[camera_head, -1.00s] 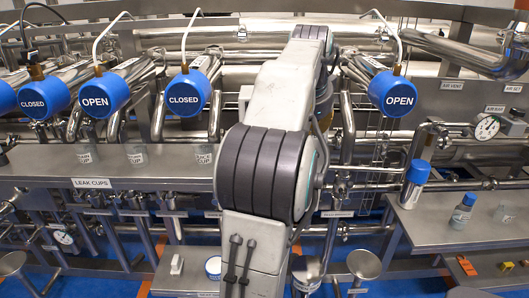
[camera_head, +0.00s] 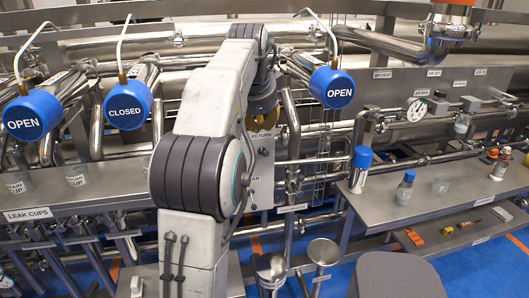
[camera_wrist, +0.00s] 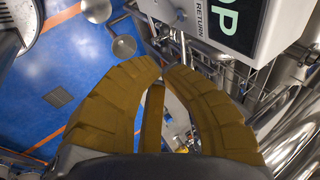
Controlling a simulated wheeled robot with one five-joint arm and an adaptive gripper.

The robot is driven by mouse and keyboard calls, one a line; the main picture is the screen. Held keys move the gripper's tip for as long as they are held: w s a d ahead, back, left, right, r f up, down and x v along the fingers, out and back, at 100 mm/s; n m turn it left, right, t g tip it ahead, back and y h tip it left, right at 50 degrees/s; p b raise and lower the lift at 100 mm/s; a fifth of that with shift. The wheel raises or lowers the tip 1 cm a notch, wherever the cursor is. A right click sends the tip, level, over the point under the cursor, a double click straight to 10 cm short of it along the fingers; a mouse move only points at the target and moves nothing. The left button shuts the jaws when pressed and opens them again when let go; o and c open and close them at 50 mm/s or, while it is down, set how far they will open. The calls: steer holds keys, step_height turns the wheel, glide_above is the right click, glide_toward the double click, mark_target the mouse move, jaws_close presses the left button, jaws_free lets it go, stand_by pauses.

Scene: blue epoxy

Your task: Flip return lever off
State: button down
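A grey panel with a RETURN label (camera_head: 262,135) stands just right of my arm in the head view. In the wrist view, a pale box with a dark green sign reading "OP" and RETURN (camera_wrist: 230,18) fills the top right. I cannot pick out the return lever with certainty; thin metal parts show just beyond my fingertips. My gripper (camera_wrist: 163,68) has yellow-brown fingers curving inward, their tips close together with a narrow gap. It is below and left of the box in the wrist view, apparently holding nothing. In the head view it is partly hidden behind my arm.
Blue-capped valves marked OPEN (camera_head: 333,87) and CLOSED (camera_head: 128,105) hang on steel pipes. A steel side table (camera_head: 440,195) holds bottles and loose items. A leak-cups shelf (camera_head: 110,190) runs left. Round steel stools (camera_head: 323,252) stand on the blue floor.

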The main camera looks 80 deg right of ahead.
mark_target(265, 152)
steer(key=x, duration=1.3)
steer(key=shift+w+d+f, duration=0.1)
steer(key=shift+d+f, duration=0.05)
steer(key=shift+f, duration=0.15)
steer(key=shift+w+f, duration=0.1)
steer(key=shift+f, duration=0.05)
